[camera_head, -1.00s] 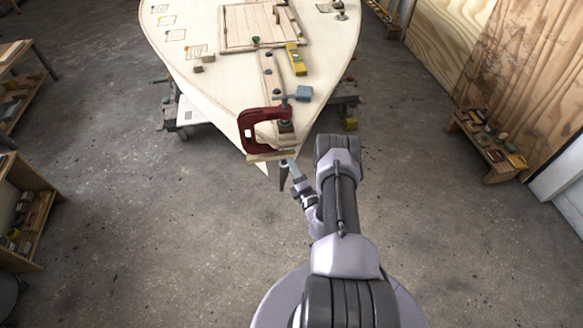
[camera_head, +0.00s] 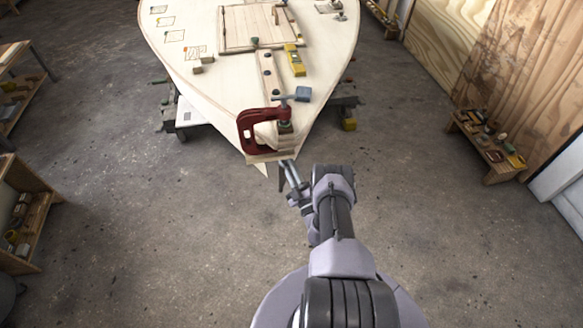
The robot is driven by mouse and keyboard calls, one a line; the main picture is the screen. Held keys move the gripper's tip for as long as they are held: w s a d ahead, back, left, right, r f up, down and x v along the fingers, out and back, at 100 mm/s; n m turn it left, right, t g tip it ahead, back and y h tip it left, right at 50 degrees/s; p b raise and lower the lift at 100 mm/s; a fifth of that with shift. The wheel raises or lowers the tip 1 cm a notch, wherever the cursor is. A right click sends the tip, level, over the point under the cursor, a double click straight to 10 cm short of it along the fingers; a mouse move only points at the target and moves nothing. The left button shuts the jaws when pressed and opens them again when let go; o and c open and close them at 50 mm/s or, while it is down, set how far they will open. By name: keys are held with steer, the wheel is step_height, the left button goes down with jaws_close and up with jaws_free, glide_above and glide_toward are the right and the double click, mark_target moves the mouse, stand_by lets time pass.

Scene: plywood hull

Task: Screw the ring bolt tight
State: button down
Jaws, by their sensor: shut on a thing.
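My gripper (camera_head: 288,172) is at the near pointed tip of the plywood hull (camera_head: 215,100), just below the red clamp. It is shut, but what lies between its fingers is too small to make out. The ring bolt cannot be told apart in this view; the fingers and the wood at the tip cover that spot. My arm reaches up to the tip from the lower right.
A red C-clamp (camera_head: 246,132) grips the hull tip, right above my gripper. A low bench (camera_head: 487,143) stands at right.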

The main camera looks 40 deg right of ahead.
steer(key=m, duration=0.2)
steer(key=m+h, duration=0.1)
steer(key=m, duration=0.2)
steer(key=m+h, duration=0.1)
steer(key=m, duration=0.1)
steer(key=shift+w+a+f+m+t, duration=0.3)
steer(key=shift+w+a+f, duration=0.05)
steer(key=shift+f, duration=0.05)
steer(key=m+h, duration=0.1)
steer(key=m, duration=0.1)
steer(key=m+h, duration=0.1)
steer(key=m, duration=0.1)
steer(key=m+g+h, duration=0.1)
steer(key=m, duration=0.2)
steer(key=shift+w+a+f, duration=0.15)
steer(key=shift+w+a, duration=0.05)
steer(key=shift+a, duration=0.1)
steer(key=shift+m, duration=0.4)
steer(key=c, duration=1.5)
jaws_free()
steer(key=shift+s, duration=0.1)
